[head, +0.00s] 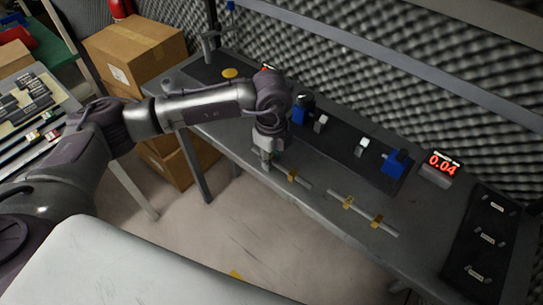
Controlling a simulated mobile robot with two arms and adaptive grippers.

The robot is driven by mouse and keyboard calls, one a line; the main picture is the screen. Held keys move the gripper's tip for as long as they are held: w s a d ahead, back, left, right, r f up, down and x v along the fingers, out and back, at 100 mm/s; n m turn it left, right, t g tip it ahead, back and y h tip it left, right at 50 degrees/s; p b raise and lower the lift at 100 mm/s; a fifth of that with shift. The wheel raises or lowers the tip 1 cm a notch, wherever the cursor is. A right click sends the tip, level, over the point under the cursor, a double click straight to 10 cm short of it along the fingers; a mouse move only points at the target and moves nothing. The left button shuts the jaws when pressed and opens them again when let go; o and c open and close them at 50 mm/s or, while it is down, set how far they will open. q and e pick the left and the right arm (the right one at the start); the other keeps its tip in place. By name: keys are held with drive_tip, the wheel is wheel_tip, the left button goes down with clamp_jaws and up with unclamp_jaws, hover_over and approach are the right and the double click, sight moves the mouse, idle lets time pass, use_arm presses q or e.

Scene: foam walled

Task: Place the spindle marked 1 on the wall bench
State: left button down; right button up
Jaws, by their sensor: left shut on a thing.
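The wall bench (225,112) is a long grey table running along the foam wall. My left gripper (268,160) points down over its front part and is shut on a thin grey rod (306,184) with one yellow band (293,175). I take this rod for the spindle, but no number is readable on it. The rod lies low along the bench's front edge; I cannot tell if it touches the top. The gripper hides part of its left end. A similar rod (362,214) with two yellow bands lies to its right. My right gripper is not in view.
Blue blocks (397,162) stand on a dark mat behind the rods. A red display (441,164) reads 0.04. A black mat with several white labels (487,237) lies at the right end. Cardboard boxes (135,50) stand left of the bench. Another table (65,100) is at far left.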

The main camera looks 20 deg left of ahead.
sight(271, 159)
use_arm(q)
drive_tip(key=shift+f+b, duration=0.55)
drive_tip(key=shift+f, duration=0.05)
drive_tip(key=shift+r, duration=0.1)
drive_tip(key=c, duration=0.9)
unclamp_jaws()
drive_tip(key=shift+c, duration=0.2)
drive_tip(key=shift+r, duration=0.15)
wheel_tip(271, 159, up, 13)
drive_tip(key=b, duration=0.1)
drive_tip(key=shift+s, duration=0.1)
